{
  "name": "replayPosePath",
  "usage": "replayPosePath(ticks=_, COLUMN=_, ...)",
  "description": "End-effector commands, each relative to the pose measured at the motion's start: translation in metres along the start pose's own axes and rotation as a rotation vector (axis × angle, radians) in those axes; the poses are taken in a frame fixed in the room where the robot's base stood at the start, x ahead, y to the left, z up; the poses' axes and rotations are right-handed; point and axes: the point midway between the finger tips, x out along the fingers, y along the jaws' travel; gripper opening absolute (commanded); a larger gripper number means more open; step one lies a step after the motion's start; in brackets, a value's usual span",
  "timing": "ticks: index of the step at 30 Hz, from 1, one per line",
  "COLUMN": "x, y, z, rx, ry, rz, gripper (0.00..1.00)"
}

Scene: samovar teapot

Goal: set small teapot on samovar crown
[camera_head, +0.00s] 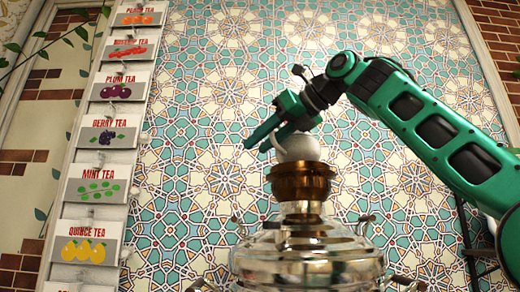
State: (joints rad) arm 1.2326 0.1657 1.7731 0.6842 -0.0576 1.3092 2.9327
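The white small teapot (298,148) is at the brown, brass-coloured crown (301,182) on top of the shiny metal samovar (306,256). Its lower part meets the crown's rim in the picture; I cannot tell whether it rests there or hangs just above. My green gripper (264,141) is at the upper left of the teapot, its fingers pointing down and left and overlapping the teapot's top. I cannot tell whether the fingers hold it. The teapot's handle and spout are not clearly visible.
A column of tea signs, including the quince tea sign (84,250), hangs on the left. A patterned tile wall (190,110) stands behind the samovar. My arm reaches in from the right. The space left of the samovar's crown looks clear.

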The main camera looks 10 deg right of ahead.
Motion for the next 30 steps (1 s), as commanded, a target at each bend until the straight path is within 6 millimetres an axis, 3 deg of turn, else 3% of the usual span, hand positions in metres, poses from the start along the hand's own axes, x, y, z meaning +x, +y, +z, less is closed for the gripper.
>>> replayPosePath(ticks=11, x=-0.012, y=-0.002, z=0.0, rx=0.003, ry=0.001, rz=-0.002, gripper=0.36)
replayPosePath(ticks=22, x=-0.078, y=-0.002, z=0.003, rx=0.001, ry=-0.002, rz=0.0, gripper=0.36)
replayPosePath(ticks=30, x=-0.103, y=-0.001, z=0.002, rx=0.001, ry=0.0, rz=0.001, gripper=0.36)
